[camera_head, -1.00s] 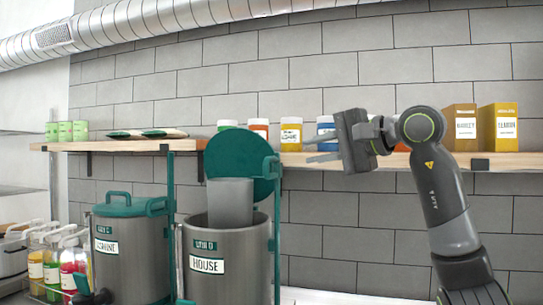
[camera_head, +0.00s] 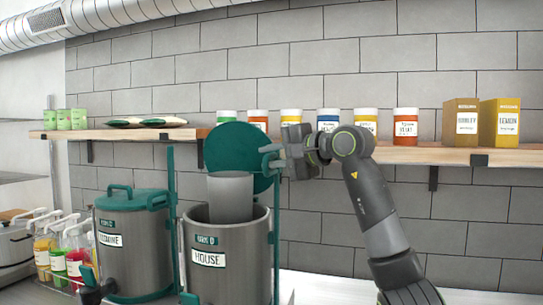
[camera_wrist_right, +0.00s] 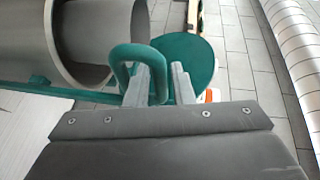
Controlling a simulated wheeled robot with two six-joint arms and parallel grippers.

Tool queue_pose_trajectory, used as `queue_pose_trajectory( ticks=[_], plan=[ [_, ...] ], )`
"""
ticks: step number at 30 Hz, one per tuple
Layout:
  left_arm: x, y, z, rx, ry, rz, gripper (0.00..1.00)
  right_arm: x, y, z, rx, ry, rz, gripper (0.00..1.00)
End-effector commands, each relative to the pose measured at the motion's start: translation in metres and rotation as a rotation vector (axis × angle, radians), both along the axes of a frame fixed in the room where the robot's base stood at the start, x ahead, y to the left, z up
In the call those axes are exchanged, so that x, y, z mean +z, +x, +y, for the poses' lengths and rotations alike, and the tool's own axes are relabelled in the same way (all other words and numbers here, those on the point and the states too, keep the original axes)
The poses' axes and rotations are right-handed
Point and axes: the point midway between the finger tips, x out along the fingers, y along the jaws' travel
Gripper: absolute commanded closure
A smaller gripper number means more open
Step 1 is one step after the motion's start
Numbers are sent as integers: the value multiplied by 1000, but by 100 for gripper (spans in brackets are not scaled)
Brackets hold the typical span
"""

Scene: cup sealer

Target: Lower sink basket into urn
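The urn labelled HOUSE (camera_head: 208,270) stands open, with its green round lid (camera_head: 232,140) tilted up behind its mouth. A grey cylinder (camera_head: 230,200), which looks like the sink basket, stands upright in the mouth, its upper part above the rim. My right gripper (camera_head: 271,158) is at the lid's right edge, beside the green handle. In the right wrist view, its two fingers (camera_wrist_right: 158,85) are apart, with one side of the green handle loop (camera_wrist_right: 122,62) between them; contact is unclear. That view also shows the urn's mouth (camera_wrist_right: 48,45). My left gripper is out of view.
A second urn (camera_head: 132,245) with its lid closed stands to the left, and pump bottles (camera_head: 52,258) stand beyond it. A wooden shelf (camera_head: 440,155) behind carries jars and boxes (camera_head: 500,122). The counter right of the HOUSE urn is clear.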

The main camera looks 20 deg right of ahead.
Motion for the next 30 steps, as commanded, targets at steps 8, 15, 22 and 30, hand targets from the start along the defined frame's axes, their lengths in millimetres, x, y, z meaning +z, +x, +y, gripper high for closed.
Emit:
queue_pose_trajectory(
  ticks=[8,15,22,30],
  plan=[
    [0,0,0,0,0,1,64,0,0,0,0,0,0,100],
    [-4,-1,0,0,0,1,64,-5,0,0,1,0,2,100],
    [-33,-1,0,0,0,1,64,-48,0,0,1,0,2,100],
    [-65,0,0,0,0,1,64,-96,0,0,1,0,1,100]
  ],
)
